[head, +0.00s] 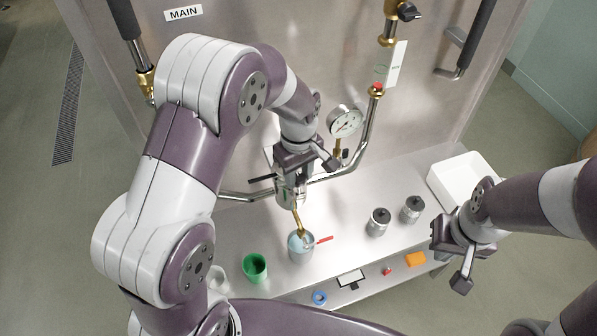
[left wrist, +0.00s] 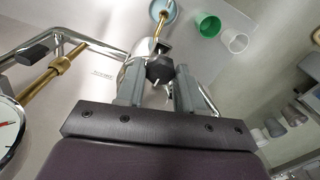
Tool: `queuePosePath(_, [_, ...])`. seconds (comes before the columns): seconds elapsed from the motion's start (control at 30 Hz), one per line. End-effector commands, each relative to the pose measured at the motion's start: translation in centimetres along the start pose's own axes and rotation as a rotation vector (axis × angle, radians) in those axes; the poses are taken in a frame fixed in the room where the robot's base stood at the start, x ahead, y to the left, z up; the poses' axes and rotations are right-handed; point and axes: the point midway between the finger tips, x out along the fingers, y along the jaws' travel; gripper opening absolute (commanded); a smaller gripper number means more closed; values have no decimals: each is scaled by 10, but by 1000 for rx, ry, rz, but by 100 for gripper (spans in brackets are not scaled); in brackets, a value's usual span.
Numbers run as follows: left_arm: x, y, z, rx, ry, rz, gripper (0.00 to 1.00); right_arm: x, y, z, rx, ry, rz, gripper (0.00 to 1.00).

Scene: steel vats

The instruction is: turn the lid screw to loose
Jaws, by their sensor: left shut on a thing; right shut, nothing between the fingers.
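The lid screw (left wrist: 159,68) is a black knob on top of a small steel vessel (left wrist: 140,50). My left gripper (left wrist: 158,84) is shut on this knob, one grey finger on each side of it. In the head view my left gripper (head: 292,174) points down at the steel vessel (head: 290,191), and the arm and gripper hide most of the knob. How far the screw is turned cannot be seen. My right gripper (head: 461,281) is shut and empty, off to the right at the bench's right side.
A brass spout (head: 298,222) runs down to a blue-grey cup (head: 301,248). A pressure gauge (head: 344,121) and steel pipes stand close by. A green cup (head: 254,267), two steel canisters (head: 378,222) and a white tray (head: 462,172) are on the bench (head: 340,200).

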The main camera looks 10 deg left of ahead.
Motion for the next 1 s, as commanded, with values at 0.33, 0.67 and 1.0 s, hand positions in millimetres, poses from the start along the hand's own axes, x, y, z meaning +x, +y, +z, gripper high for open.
queuePosePath(0.33, [-1, 1, 0, -45, 2, 3, 6, 0, 0, 0, 0, 0, 0, 0])
queuePosePath(0.67, [-1, 0, 0, -45, 1, 2, 46, 0, 0, 0, 0, 0, 0, 0])
queuePosePath(1.0, [-1, 0, 0, -44, 0, 1, 63, 1, 0, 0, 0, 0, 0, 0])
